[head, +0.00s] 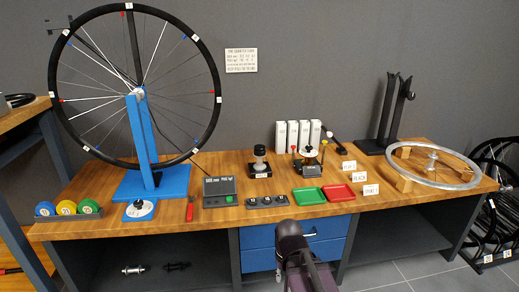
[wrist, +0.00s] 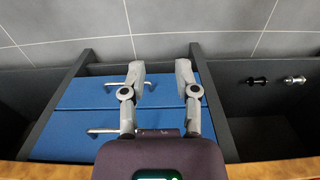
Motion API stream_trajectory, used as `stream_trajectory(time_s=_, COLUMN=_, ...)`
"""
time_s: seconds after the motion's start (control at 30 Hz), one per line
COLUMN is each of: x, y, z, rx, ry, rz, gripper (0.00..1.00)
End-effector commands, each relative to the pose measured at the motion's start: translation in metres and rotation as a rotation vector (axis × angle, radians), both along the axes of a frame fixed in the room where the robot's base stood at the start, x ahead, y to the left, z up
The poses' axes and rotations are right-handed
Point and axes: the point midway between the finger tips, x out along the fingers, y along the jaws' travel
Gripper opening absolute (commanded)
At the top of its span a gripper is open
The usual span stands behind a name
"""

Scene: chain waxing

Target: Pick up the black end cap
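I cannot make out the black end cap for certain. A small dark holder (head: 267,201) near the bench's front edge carries several small round pieces, too small to tell apart. My gripper (wrist: 160,70) is open and empty in the wrist view, its two grey fingers apart. It points downward in front of the bench, over the blue drawers (wrist: 75,128). In the head view my dark arm rises from the bottom centre before those drawers (head: 262,258), and the fingertips are not clear there.
The wooden bench (head: 410,205) carries a wheel on a blue stand (head: 146,145), a scale-like box (head: 220,192), a black press (head: 260,163), a green tray (head: 308,196), a red tray (head: 337,193) and a metal rim (head: 433,184). Two hubs (wrist: 275,81) lie on the lower shelf.

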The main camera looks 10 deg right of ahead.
Motion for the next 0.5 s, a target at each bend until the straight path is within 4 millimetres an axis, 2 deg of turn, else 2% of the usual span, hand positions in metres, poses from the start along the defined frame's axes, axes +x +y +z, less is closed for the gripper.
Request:
stream_trajectory(time_s=0.03, x=0.000, y=0.000, z=0.011, rx=0.000, ry=0.000, rz=0.000, gripper=0.40)
stream_trajectory(time_s=0.2, x=0.000, y=0.000, z=0.028, rx=0.000, ry=0.000, rz=0.000, gripper=0.40)
stream_trajectory(time_s=0.5, x=0.000, y=0.000, z=0.032, rx=0.000, ry=0.000, rz=0.000, gripper=0.40)
